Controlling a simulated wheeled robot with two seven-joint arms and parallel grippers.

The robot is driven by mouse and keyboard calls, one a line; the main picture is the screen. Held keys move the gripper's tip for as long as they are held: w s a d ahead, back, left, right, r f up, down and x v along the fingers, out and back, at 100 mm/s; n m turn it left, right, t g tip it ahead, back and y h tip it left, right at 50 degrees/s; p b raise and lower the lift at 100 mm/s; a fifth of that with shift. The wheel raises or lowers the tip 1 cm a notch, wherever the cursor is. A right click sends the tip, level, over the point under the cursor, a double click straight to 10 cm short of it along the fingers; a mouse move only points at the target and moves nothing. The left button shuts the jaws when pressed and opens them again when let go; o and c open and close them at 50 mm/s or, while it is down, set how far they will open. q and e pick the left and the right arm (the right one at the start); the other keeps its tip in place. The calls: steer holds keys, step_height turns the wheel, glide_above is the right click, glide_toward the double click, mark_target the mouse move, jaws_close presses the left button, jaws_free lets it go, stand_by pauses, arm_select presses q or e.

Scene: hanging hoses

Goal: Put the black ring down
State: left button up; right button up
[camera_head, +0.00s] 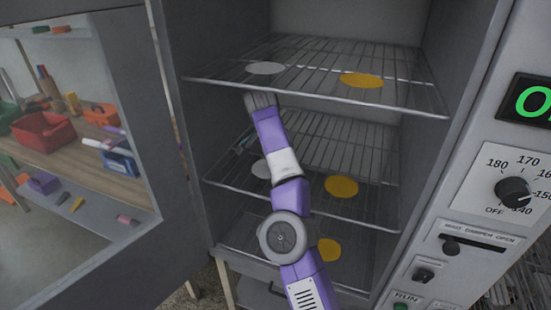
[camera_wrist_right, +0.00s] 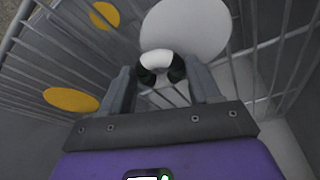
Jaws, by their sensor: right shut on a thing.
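My right gripper (camera_head: 260,100) is inside an open oven, near the front left of the upper wire rack in the head view. In the right wrist view its two fingers (camera_wrist_right: 160,85) are shut on the black ring (camera_wrist_right: 177,70). A bright white patch (camera_wrist_right: 157,60) shows at the ring; I cannot tell whether it is part of it. A large pale disc (camera_wrist_right: 185,28) lies just beyond the ring. I cannot tell whether the ring touches anything below. The head view does not show the ring clearly. My left gripper is not in view.
The upper rack (camera_head: 310,85) carries a white disc (camera_head: 265,68) and a yellow disc (camera_head: 361,80). A control panel (camera_head: 490,200) stands right, the door (camera_head: 130,235) left.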

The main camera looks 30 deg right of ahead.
steer(key=shift+s+a, duration=0.1)
steer(key=shift+s, duration=0.15)
steer(key=shift+f, duration=0.3)
steer(key=o, duration=1)
steer(key=shift+r, duration=0.1)
